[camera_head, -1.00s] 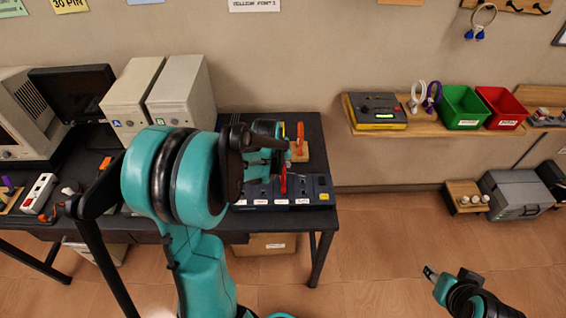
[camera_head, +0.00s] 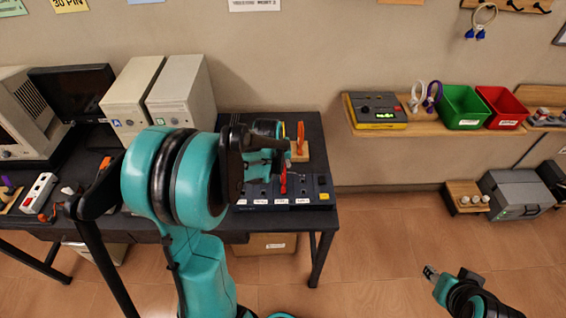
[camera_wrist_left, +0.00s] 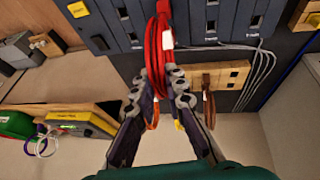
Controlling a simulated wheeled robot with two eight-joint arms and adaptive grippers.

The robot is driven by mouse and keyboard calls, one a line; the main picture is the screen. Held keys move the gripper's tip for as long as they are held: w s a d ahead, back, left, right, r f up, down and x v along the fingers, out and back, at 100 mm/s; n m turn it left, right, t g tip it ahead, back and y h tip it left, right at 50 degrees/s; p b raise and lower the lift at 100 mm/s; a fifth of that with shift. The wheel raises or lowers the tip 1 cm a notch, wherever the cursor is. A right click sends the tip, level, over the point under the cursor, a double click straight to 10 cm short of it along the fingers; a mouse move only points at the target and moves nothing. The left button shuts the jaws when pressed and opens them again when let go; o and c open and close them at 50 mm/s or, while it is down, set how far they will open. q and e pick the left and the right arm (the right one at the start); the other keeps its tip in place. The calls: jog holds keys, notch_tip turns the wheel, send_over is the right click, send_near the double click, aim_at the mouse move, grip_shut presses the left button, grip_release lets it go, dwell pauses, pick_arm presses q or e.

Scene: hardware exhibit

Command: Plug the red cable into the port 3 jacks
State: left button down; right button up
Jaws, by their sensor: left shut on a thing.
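My left gripper (camera_wrist_left: 160,88) is shut on the red cable (camera_wrist_left: 152,48), whose loop stands up between the fingers in the left wrist view. The red plug end (camera_wrist_left: 167,40) is close to the dark blue port panel (camera_wrist_left: 110,28); I cannot tell whether it touches or sits in a jack. In the head view the left gripper (camera_head: 272,160) is over the table's right part, with the red cable (camera_head: 283,184) at the panel (camera_head: 312,190). My arm hides part of the panel. My right gripper (camera_head: 431,273) is low at the right, away from the table; its fingers are too small to judge.
A wooden rack (camera_wrist_left: 232,78) with orange and brown cables stands beside the panel. Thin grey wires (camera_wrist_left: 262,70) run near it. Two beige computers (camera_head: 180,95) stand on the table (camera_head: 318,150) at the left. A wall shelf (camera_head: 415,126) holds green and red bins.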

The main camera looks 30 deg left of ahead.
pick_arm(q)
jog(key=shift+f, duration=0.3)
dwell(0.4)
jog(key=c, duration=0.8)
grip_release()
jog(key=shift+c, duration=0.2)
jog(key=p+v, duration=0.5)
jog(key=v, duration=0.2)
jog(key=shift+r, duration=0.3)
jog(key=shift+s+d, duration=0.1)
